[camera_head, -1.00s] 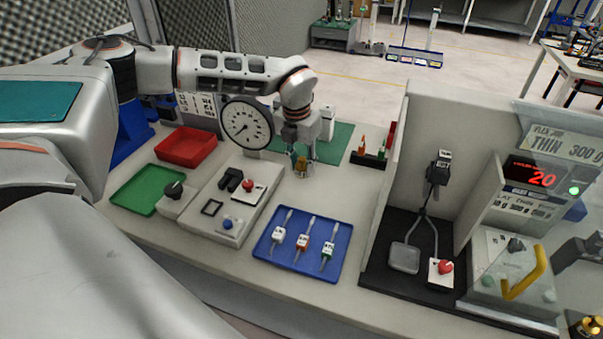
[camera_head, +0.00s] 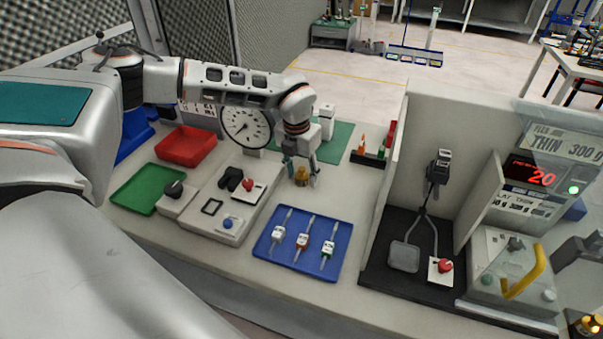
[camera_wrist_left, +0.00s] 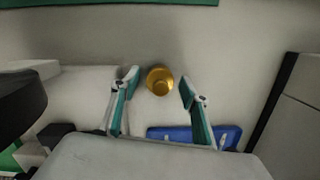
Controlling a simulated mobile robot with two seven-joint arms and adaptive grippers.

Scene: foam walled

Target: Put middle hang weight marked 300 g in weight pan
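A small brass-coloured weight (camera_head: 301,176) stands on the bench top near the green mat. It also shows in the left wrist view (camera_wrist_left: 159,80); no marking on it can be read. My left gripper (camera_head: 301,172) is open around it, one finger on each side. In the left wrist view, its teal-padded fingertips (camera_wrist_left: 160,86) show gaps to the weight on both sides. A grey square pan (camera_head: 404,258) hangs from wire arms inside the walled station at right, and looks empty.
A blue tray (camera_head: 262,247) with several small tools lies in front of the weight. A control box (camera_head: 195,225), a dial gauge (camera_head: 246,126), a green tray (camera_head: 128,200) and a red tray (camera_head: 186,147) are left. A tall pale wall (camera_head: 386,190) borders the pan's station.

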